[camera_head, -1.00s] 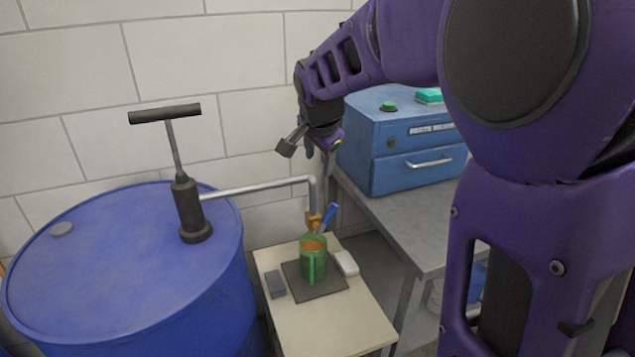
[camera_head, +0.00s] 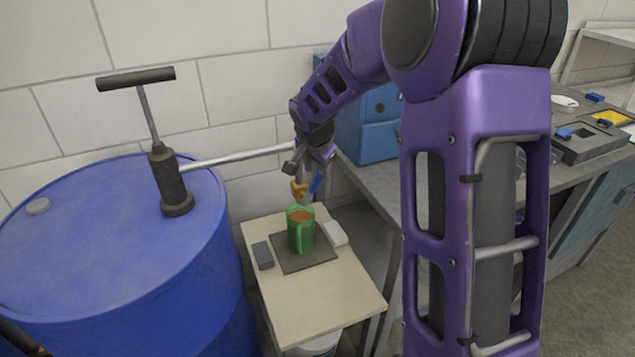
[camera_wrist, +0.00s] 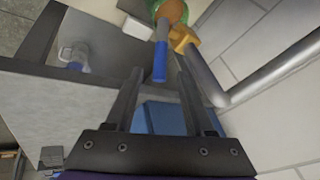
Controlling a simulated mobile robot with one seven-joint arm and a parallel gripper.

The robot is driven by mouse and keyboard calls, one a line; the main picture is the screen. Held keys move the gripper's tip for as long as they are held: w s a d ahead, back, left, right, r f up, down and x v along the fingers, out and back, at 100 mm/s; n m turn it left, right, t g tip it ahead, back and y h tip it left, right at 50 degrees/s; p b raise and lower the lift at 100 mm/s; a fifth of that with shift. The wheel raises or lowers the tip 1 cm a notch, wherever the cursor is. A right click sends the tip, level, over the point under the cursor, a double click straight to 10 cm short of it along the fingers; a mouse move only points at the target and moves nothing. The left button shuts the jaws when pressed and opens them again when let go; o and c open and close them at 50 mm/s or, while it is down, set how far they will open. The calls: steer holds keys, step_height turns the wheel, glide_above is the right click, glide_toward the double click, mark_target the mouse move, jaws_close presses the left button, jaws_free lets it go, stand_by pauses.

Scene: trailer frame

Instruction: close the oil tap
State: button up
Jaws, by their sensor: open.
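The oil tap (camera_head: 299,191) is a brass body at the end of a grey pipe from the hand pump (camera_head: 171,180) on the blue drum. Its blue lever handle (camera_head: 315,183) slants up and to the right. A green mug (camera_head: 301,232) with brown-orange content stands below the tap. My gripper (camera_head: 309,163) is right by the tap, partly hiding the pipe's end. In the wrist view my gripper (camera_wrist: 160,75) is open, with the blue lever (camera_wrist: 160,60) between or just beyond its fingertips; contact cannot be told. The brass tap (camera_wrist: 181,38) lies just right of it.
The mug stands on a dark mat (camera_head: 290,262) on a small beige table (camera_head: 315,300). A grey block (camera_head: 263,255) and a white block (camera_head: 335,234) flank it. A blue cabinet (camera_head: 372,140) stands on the grey bench behind. The wall is close behind the pipe.

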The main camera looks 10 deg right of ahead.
mark_target(317, 178)
steer(key=x, duration=0.5)
steer(key=shift+w+f, duration=0.1)
steer(key=shift+f, duration=0.05)
jaws_close()
stand_by(1.3)
